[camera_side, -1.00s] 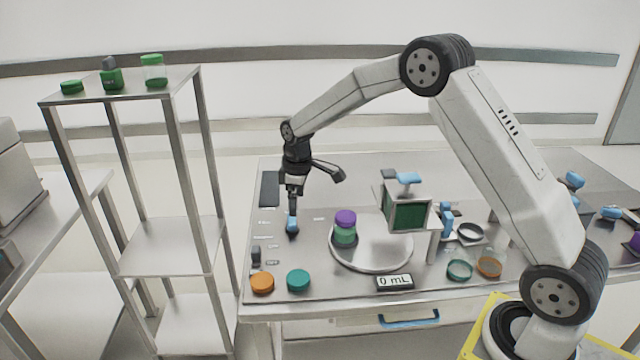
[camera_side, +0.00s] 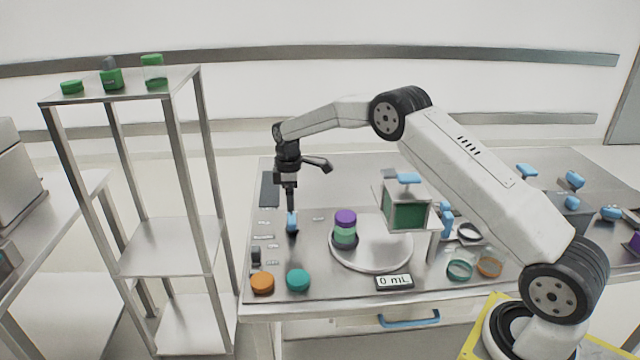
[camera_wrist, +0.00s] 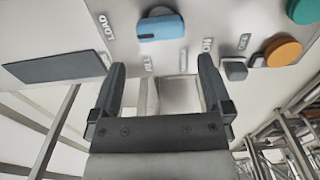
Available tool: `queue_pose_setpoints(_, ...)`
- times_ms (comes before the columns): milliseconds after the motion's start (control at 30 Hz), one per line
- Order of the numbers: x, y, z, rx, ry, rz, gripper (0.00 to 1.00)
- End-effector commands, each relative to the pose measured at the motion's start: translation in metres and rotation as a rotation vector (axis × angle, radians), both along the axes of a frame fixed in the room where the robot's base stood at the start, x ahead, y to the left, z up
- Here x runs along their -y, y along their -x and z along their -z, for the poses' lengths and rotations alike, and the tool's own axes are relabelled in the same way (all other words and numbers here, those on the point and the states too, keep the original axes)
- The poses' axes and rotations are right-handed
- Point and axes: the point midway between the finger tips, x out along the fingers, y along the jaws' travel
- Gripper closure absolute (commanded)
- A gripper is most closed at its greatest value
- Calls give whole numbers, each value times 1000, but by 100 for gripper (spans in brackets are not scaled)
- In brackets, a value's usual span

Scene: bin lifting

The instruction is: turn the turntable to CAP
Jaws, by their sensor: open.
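The turntable (camera_side: 398,262) is a pale round disc on the bench. A green jar (camera_side: 345,236) with a purple cap (camera_side: 346,216) stands at its left side. A blue knob (camera_side: 292,224) sits on the bench left of the disc; it also shows in the wrist view (camera_wrist: 160,26), with small text labels around it. One label reads LOAD (camera_wrist: 105,25); the others are too small to read surely. My gripper (camera_side: 291,207) points down at the knob. In the wrist view my gripper (camera_wrist: 160,75) is open and empty, its fingers apart; contact with the knob cannot be told.
A green-screened box (camera_side: 406,212) stands over the turntable's back right. A 0 mL display (camera_side: 394,282) is at its front. A metal shelf (camera_side: 130,85) stands left of the bench.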

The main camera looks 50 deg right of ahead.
Motion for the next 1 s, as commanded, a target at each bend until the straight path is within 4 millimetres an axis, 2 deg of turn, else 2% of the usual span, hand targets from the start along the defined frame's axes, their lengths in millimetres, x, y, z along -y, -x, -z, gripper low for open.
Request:
queue_pose_setpoints(600,0,0,64,-1,2,2,0)
queue_pose_setpoints(800,0,0,74,0,3,2,0)
queue_pose_setpoints(1000,0,0,75,1,4,2,0)
